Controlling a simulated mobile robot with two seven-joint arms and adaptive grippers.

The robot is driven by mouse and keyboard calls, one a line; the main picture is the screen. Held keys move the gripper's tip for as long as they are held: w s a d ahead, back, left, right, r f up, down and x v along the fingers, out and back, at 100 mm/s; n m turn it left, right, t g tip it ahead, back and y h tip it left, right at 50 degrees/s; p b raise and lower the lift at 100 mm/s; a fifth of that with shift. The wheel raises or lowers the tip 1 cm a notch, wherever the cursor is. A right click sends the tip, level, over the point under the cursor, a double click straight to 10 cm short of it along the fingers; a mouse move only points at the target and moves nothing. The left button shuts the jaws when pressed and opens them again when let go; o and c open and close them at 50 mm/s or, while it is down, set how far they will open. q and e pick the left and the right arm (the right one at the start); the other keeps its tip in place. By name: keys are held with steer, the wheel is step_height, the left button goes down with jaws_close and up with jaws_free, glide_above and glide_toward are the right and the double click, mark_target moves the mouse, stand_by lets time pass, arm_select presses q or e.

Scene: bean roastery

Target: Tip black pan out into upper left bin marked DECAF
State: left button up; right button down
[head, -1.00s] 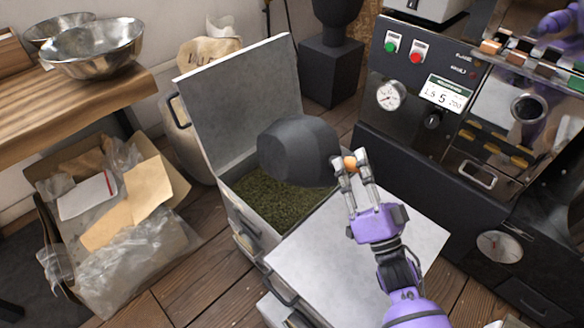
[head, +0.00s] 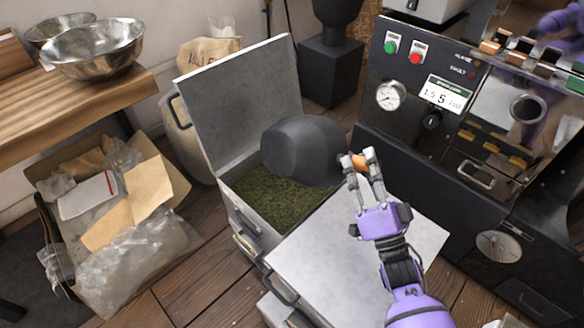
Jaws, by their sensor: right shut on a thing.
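The black pan (head: 305,150) is tilted on its side above the open bin, with its dark outer side facing me. My right gripper (head: 360,162) is shut on the pan's handle, which shows orange between the fingers. The open bin (head: 243,208) stands below with its grey lid raised at the back, and greenish beans (head: 280,202) fill its inside. I cannot read any DECAF mark from here. The pan's inside is hidden, and I see no beans falling.
A closed grey lid (head: 345,250) lies right of the open bin. The roaster (head: 440,130) with its gauges stands to the right. A carton of paper and plastic (head: 110,220) sits on the floor at left, below a wooden table (head: 70,110) with metal bowls.

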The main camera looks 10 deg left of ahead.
steer(key=shift+w+d, duration=0.2)
steer(key=s+a+f+n+g+y+p, duration=0.1)
steer(key=s+a+f+n+g, duration=0.2)
steer(key=s+a+n, duration=0.4)
steer(key=s+a+f+n+g+y+p, duration=0.2)
steer(key=s+a+n+g, duration=0.3)
steer(key=s+a+n, duration=0.3)
steer(key=s+a+f+n+g+y+p, duration=0.2)
steer(key=s+a+f+n+g, duration=0.2)
steer(key=a+n, duration=0.9)
steer(key=shift+s+a+f+n+g, duration=0.35)
steer(key=shift+s+n, duration=0.55)
steer(key=shift+s, duration=0.75)
